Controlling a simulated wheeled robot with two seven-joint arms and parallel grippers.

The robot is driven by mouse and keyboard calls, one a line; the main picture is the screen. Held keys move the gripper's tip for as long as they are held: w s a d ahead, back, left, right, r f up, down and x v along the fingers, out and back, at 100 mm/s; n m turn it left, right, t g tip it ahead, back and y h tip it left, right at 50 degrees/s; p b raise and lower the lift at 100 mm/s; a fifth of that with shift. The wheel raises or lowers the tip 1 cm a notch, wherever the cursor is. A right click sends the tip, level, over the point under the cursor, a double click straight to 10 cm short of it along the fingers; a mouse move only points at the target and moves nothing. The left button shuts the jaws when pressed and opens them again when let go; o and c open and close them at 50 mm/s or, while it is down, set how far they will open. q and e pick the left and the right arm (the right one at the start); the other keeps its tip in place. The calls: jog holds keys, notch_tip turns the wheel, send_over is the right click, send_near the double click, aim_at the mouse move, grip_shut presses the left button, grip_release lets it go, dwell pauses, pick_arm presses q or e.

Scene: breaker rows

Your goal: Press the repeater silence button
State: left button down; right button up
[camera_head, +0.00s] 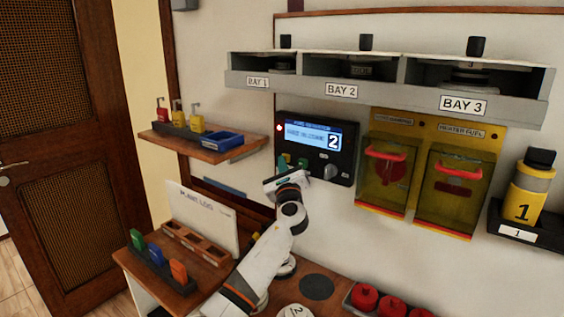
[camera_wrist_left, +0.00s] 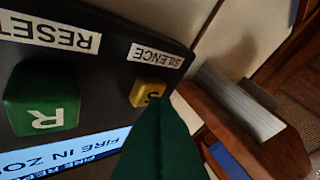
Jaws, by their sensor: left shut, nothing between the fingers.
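The repeater panel (camera_head: 345,160) is a dark box on the wall with a lit blue screen and a label "2". In the left wrist view it appears upside down. There the yellow silence button (camera_wrist_left: 146,88), marked S, sits beside its "SILENCE" label. The larger green reset button (camera_wrist_left: 42,98), marked R, is beside it. My left gripper (camera_head: 282,165) is at the panel's lower left, shut and empty. In the left wrist view its dark green fingertips (camera_wrist_left: 155,103) overlap the silence button's edge; I cannot tell whether they touch. My right gripper is not in view.
A bay shelf (camera_head: 395,97) runs above. A wooden desk (camera_head: 190,283) with a plant log stands below.

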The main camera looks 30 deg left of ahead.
pick_arm(q)
jog(key=shift+w, duration=0.2)
jog(key=shift+s, duration=0.1)
jog(key=shift+s+p, duration=0.35)
jog(key=s+p, duration=0.4)
jog(key=s, duration=0.2)
jog(key=shift+a, duration=0.25)
dwell(0.3)
dwell(0.6)
